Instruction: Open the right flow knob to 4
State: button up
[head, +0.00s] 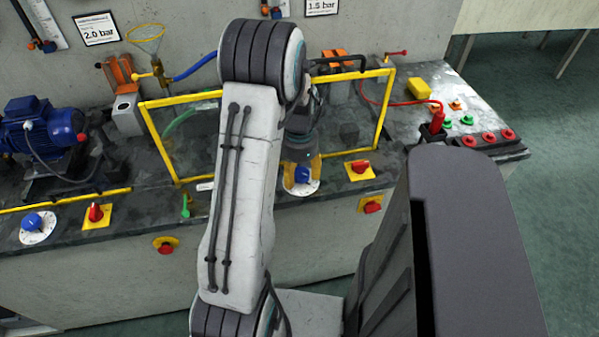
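The right flow knob (303,174) is blue and sits on a white round dial (300,188) at the front of the bench, right of the picture's middle. My gripper (302,168) points down over it, with one yellow finger on each side of the knob. The fingers stand apart, but I cannot tell whether they touch the knob. The gripper and my arm hide part of the dial, and its numbers are too small to read. The left flow knob (33,221), also blue on a white dial, is at the far left of the bench.
Red switches on yellow plates stand beside the dials, one right (360,169) and one left (96,214). A yellow-framed clear guard (386,110) rises behind my gripper. A blue motor (40,128) is at left. A red-buttoned panel (488,140) is at right.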

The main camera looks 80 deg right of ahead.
jog(key=c, duration=0.9)
jog(key=shift+o, duration=0.2)
jog(key=shift+n, duration=0.3)
jog(key=n+b, duration=0.1)
jog(key=n, duration=0.2)
jog(key=shift+a+f+n, duration=0.1)
jog(key=shift+n, duration=0.3)
jog(key=n+b, duration=0.1)
jog(key=n, duration=0.4)
jog(key=shift+s+a, duration=0.1)
jog(key=n, duration=0.4)
jog(key=shift+b, duration=0.4)
jog(key=n, duration=0.3)
jog(key=shift+s+n, duration=0.1)
jog(key=shift+n, duration=0.2)
jog(key=n+b, duration=0.1)
jog(key=n, duration=0.5)
jog(key=shift+s+n, duration=0.1)
jog(key=shift+n, duration=0.3)
